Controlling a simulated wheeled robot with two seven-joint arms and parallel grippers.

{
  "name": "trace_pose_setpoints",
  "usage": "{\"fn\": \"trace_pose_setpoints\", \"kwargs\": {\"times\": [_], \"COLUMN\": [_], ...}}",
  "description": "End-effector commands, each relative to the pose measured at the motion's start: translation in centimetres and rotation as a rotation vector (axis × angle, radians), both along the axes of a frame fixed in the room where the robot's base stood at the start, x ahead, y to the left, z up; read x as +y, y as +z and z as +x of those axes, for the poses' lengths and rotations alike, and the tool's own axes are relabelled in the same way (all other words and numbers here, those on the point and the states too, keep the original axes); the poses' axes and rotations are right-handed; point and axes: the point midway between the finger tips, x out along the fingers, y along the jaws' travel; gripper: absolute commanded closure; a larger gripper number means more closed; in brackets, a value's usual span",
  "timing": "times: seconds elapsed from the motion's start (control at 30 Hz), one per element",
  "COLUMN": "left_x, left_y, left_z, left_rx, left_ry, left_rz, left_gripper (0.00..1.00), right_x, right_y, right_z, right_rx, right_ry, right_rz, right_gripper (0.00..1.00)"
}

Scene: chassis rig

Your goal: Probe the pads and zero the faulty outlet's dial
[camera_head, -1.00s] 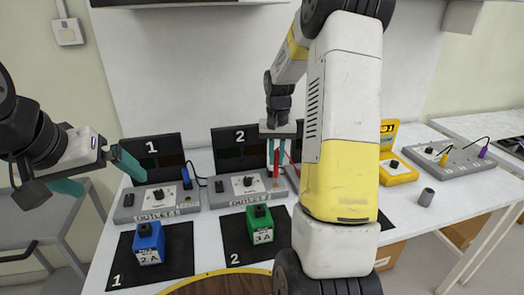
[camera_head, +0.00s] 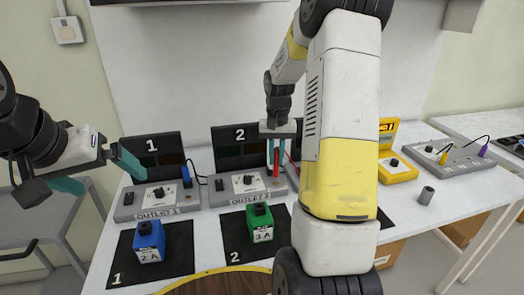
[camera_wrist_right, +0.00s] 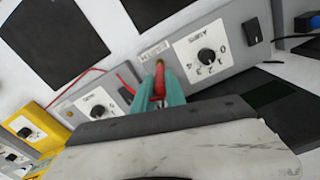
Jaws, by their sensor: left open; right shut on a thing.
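My right gripper (camera_head: 277,152) is shut on a red probe (camera_head: 276,170) and holds it upright at the right end of the outlet 2 box (camera_head: 222,196). In the right wrist view the red probe (camera_wrist_right: 159,82) sits between the teal fingers; its tip's contact with a pad cannot be told. Outlet 2's dial (camera_head: 247,182) is black on a white scale. My left gripper (camera_head: 98,172) is open and empty, left of outlet 1.
Dark display panels (camera_head: 150,154) stand behind the outlets. A blue 2 A block (camera_head: 149,242) and a green 3 A block (camera_head: 260,223) rest on black mats. My right arm hides the middle.

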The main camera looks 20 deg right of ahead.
Motion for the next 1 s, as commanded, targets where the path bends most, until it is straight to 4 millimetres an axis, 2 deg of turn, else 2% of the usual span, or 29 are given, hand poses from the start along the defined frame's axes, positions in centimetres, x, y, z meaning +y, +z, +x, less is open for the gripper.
{"fn": "trace_pose_setpoints", "kwargs": {"times": [0.43, 1.0], "left_x": [0.0, 0.0], "left_y": [0.0, 0.0], "left_z": [0.0, 0.0], "left_rx": [0.000, 0.000], "left_ry": [0.000, 0.000], "left_rz": [0.000, 0.000], "left_gripper": [0.00, 0.00], "right_x": [0.0, 0.0], "right_y": [0.2, 4.8], "right_z": [0.0, 0.0], "right_rx": [0.002, 0.000], "right_ry": [0.000, -0.001], "right_rz": [0.001, 0.000], "right_gripper": [1.00, 1.00]}}
